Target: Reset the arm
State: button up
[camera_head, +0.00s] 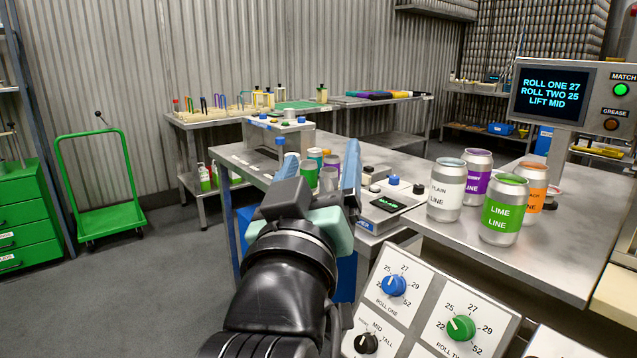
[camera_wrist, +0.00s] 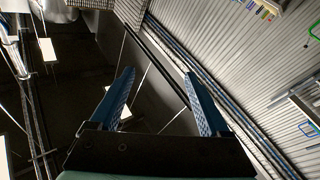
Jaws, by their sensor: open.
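My arm reaches up from the bottom of the head view. My gripper (camera_head: 315,165) is open, with its two blue fingers apart and nothing seen between them. In the wrist view, my gripper (camera_wrist: 160,100) also shows open and empty, facing the corrugated wall and dark upper part of the room. In the head view, the gripper is in front of the left part of the metal table (camera_head: 545,245) and hides some of it.
Cans stand on the table, including a lime can (camera_head: 504,210) and a plain can (camera_head: 446,190). A control panel with a blue dial (camera_head: 395,285) and green dial (camera_head: 461,328) is at the front. A screen (camera_head: 553,95) stands right. Open floor (camera_head: 130,290) lies left.

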jog(key=s+r+m+t+y, duration=0.25)
jog(key=s+r+t, duration=0.45)
jog(key=s+r, duration=0.75)
notch_tip(320, 180, up, 26)
jog(key=p, duration=2.6)
jog(key=shift+f+y, duration=0.2)
jog(key=shift+y, duration=0.15)
